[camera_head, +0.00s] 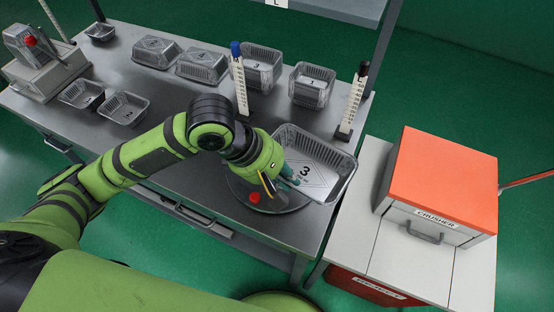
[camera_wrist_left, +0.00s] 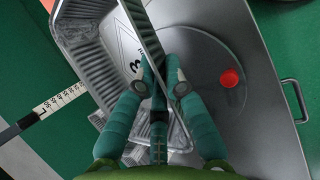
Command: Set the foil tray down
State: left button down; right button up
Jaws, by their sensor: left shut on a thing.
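The foil tray (camera_head: 335,150) is a large silver tray with ribbed walls and a 3 on its floor. My left gripper (camera_head: 287,177) is shut on its near left wall. In the left wrist view the foil tray (camera_wrist_left: 85,35) shows its wall running between the fingertips of my left gripper (camera_wrist_left: 159,68). The tray is at the table's right end, partly over a round grey disc (camera_head: 291,205); I cannot tell whether it touches anything below. My fingers hide part of the wall. My right gripper is in neither view.
A red knob (camera_head: 255,197) sits on the disc near the gripper. Marked posts (camera_head: 240,85) (camera_head: 353,106) stand behind. Several smaller foil trays (camera_head: 312,85) are at the back and left of the table (camera_head: 185,100). An orange-topped crusher (camera_head: 440,170) stands to the right.

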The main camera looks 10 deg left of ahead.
pick_arm(q)
jog(key=shift+s+d+r+n+t, duration=0.15)
jog(key=shift+d+r+n+t, duration=0.15)
jog(key=shift+d+n, duration=0.2)
jog(key=shift+s+d+r+n+t, duration=0.1)
jog(key=shift+d+r+n+t, duration=0.1)
jog(key=shift+d+r+n, duration=0.25)
jog(key=w+a+f, duration=0.2)
jog(key=a, duration=0.1)
jog(key=w+a+f, duration=0.2)
jog(key=w+a, duration=0.1)
jog(key=w+a+f, duration=0.2)
jog(key=f, duration=0.1)
jog(key=shift+w+a+f+p, duration=0.1)
jog(key=shift+w+a+p, duration=0.1)
jog(key=shift+a+p, duration=0.2)
jog(key=shift+f, duration=2)
jog(key=c, duration=1.3)
grip_release()
jog(key=v, duration=1.2)
jog(key=shift+d, duration=0.2)
jog(key=shift+r, duration=0.1)
